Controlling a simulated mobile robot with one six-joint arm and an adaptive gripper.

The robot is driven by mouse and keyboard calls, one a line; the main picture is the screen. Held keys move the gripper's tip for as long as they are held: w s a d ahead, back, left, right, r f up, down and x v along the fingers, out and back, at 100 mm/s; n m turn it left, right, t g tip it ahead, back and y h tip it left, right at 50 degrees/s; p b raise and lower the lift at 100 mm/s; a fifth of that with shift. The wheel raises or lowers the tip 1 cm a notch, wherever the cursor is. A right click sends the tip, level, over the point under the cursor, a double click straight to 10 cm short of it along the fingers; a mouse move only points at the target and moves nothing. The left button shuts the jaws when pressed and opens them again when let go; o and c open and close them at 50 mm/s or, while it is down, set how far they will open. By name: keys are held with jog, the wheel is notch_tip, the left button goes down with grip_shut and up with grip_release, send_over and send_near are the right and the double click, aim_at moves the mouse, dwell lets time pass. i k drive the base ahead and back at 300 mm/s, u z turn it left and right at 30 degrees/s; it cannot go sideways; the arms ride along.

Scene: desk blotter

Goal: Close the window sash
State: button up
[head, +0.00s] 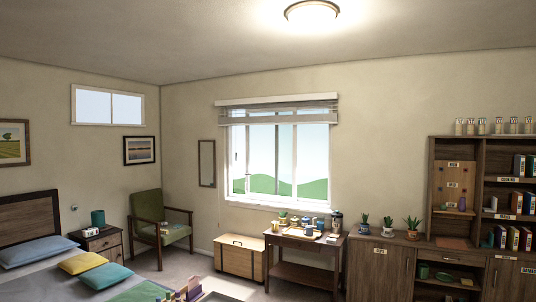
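A small dark mark (236,156) shows on the left part of the frame, too small to make out. My gripper is not in view.
A raised blind (277,112) hangs over the window's top. Below stand a wooden chest (240,258) and a small table (297,246) crowded with pots and jars. A green armchair (160,225) and bed (40,262) are left, cabinets (375,268) right. Some floor shows between armchair and chest.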

aim_at(281, 198)
jog(key=z, duration=0.35)
jog(key=i, duration=4.8)
